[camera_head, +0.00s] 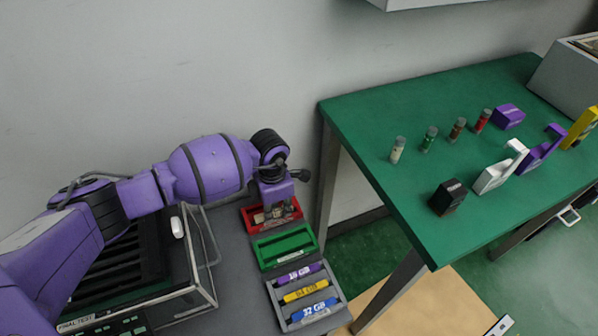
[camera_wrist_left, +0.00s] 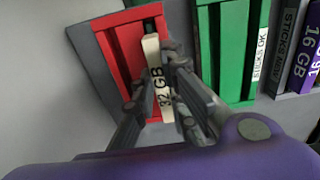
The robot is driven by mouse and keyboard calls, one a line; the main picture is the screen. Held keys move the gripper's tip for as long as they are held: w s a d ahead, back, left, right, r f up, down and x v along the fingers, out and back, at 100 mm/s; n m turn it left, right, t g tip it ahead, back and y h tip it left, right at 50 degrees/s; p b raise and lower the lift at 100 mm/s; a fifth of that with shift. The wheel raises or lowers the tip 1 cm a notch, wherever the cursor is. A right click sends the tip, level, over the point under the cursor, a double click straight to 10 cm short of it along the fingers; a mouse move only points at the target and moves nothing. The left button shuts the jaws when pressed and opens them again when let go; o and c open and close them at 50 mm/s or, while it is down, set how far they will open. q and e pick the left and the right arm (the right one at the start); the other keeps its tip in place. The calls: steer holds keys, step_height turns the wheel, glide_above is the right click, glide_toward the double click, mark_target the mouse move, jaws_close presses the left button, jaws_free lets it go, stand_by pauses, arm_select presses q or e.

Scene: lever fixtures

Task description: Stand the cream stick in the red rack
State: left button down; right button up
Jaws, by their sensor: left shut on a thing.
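The red rack (camera_head: 250,221) lies on the grey surface beside my arm, with its slots facing up. It also shows in the left wrist view (camera_wrist_left: 107,50). My left gripper (camera_head: 273,209) points down over the red rack and hides part of it. In the left wrist view my left gripper (camera_wrist_left: 158,92) is shut on the cream stick (camera_wrist_left: 152,58), marked 32 GB. The stick overlaps the rack's right part in that view. I cannot tell whether its lower end is inside a slot or above it. My right gripper is not in view.
A green rack (camera_head: 285,247) stands right beside the red one. Beyond it is a grey rack (camera_head: 330,292) with purple, yellow and blue sticks. A green table (camera_head: 440,110) with small bottles and fixtures is to the right. A wall is behind.

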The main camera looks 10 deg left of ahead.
mark_target(276, 210)
arm_select(q)
steer(key=shift+f, duration=0.3)
steer(key=c, duration=1.7)
jaws_free()
step_height(276, 210, up, 12)
steer(key=shift+r, duration=0.1)
